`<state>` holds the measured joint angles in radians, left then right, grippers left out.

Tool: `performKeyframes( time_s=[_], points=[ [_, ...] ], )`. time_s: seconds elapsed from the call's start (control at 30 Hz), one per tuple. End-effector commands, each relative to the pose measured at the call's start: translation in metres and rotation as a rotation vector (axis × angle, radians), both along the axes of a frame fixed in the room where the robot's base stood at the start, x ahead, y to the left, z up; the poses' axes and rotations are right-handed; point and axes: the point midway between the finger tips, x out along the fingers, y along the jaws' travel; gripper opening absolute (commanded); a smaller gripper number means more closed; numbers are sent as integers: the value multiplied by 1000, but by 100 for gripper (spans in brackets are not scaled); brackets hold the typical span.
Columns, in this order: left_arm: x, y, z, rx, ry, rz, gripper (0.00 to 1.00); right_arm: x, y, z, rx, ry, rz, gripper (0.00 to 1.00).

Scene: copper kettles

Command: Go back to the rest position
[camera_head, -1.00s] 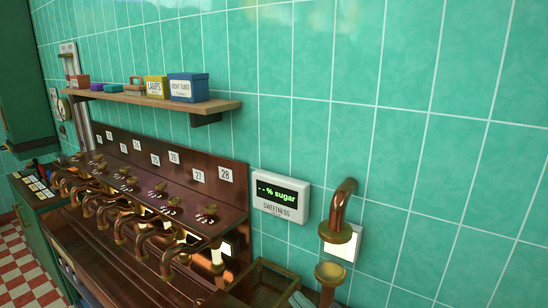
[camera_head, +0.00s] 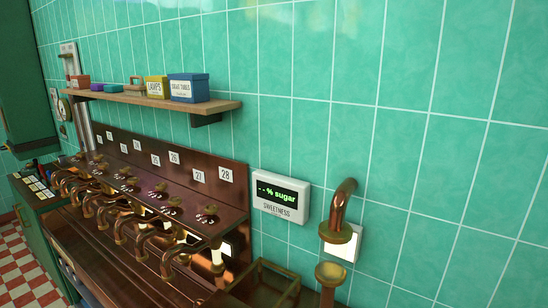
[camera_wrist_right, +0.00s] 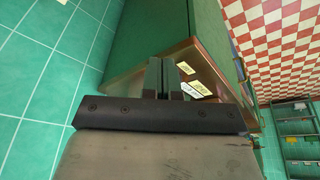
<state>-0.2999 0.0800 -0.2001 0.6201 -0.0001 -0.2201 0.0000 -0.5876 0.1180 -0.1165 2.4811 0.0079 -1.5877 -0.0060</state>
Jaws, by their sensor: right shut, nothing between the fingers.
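My right gripper (camera_wrist_right: 168,78) shows in the right wrist view, with its two dark fingers together and nothing between them. Beyond the fingertips is a green cabinet (camera_wrist_right: 150,30) with a copper-brown edge and several small pale label cards (camera_wrist_right: 194,88). I cannot tell how far the fingers are from it. Neither gripper shows in the head view. My left gripper is in no frame.
The head view has a copper counter with several taps (camera_head: 122,232), a sweetness display (camera_head: 281,196) reading "-- % sugar", a bent copper pipe (camera_head: 339,212) and an open box (camera_head: 262,284). A wooden shelf (camera_head: 150,99) holds boxes. Checkered floor (camera_head: 14,250) is clear at left.

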Motion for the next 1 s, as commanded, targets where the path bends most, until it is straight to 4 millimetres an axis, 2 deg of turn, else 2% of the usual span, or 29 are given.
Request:
performKeyframes(
  time_s=[0.03,0.27,0.37,0.47,0.57,0.7,0.77,0.9,1.0],
  points=[
    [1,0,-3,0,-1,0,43,6,1,-19,-3,2,-1,0],
    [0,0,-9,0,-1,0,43,19,3,-83,-5,22,0,0],
    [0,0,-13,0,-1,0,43,21,3,-117,-6,35,2,0],
    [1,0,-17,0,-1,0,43,21,4,-160,-7,52,4,0],
    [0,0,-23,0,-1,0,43,15,4,-212,-9,72,8,0],
    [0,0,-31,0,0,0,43,-5,1,-290,-12,102,14,0],
    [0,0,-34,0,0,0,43,-18,-1,-320,-14,115,16,0],
    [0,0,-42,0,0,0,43,-57,-7,-385,-18,147,24,0],
    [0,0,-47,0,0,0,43,-89,-13,-422,-21,167,29,0]
  ],
)
